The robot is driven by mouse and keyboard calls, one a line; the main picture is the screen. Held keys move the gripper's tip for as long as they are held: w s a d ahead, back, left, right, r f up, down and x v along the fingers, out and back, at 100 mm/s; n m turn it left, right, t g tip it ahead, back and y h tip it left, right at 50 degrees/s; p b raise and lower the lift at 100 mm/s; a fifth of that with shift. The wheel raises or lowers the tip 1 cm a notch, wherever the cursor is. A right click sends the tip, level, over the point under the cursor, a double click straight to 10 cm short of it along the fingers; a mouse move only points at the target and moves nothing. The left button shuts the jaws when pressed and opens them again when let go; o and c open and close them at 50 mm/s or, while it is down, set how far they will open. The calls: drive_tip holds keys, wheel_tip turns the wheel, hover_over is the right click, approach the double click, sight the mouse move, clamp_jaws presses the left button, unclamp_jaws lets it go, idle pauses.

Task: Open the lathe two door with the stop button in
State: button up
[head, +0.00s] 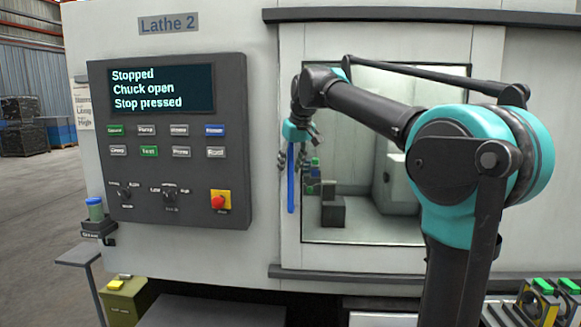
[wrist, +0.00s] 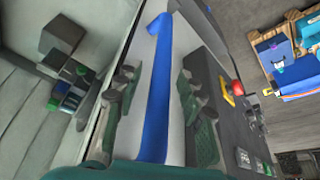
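The Lathe 2 door (head: 290,60) is a pale panel with a large window and looks shut. Its upright blue handle (head: 291,185) is near its left edge. My gripper (head: 297,158) is at the handle's upper part. In the wrist view the blue handle (wrist: 158,100) runs between my two fingers (wrist: 157,85), with space visible on both sides, so the gripper is open around it. The red stop button (head: 218,202) sits on a yellow plate on the control panel (head: 175,215). The screen (head: 160,90) reads "Stopped, Chuck open, Stop pressed".
The control panel stands just left of the handle. Through the window (head: 350,215) the lathe's inside shows dark blocks. A dark rail (head: 400,275) runs below the door. An olive box (head: 125,300) stands at lower left. Green-topped parts (head: 543,286) are at lower right.

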clamp_jaws()
idle(0.5)
drive_tip(key=s+d, duration=0.2)
drive_tip(key=d, duration=2.5)
drive_tip(key=s+d, duration=0.2)
drive_tip(key=d, duration=2.4)
drive_tip(key=shift+s+d, duration=0.3)
drive_tip(key=shift+d, duration=0.1)
unclamp_jaws()
drive_tip(key=v, duration=1.2)
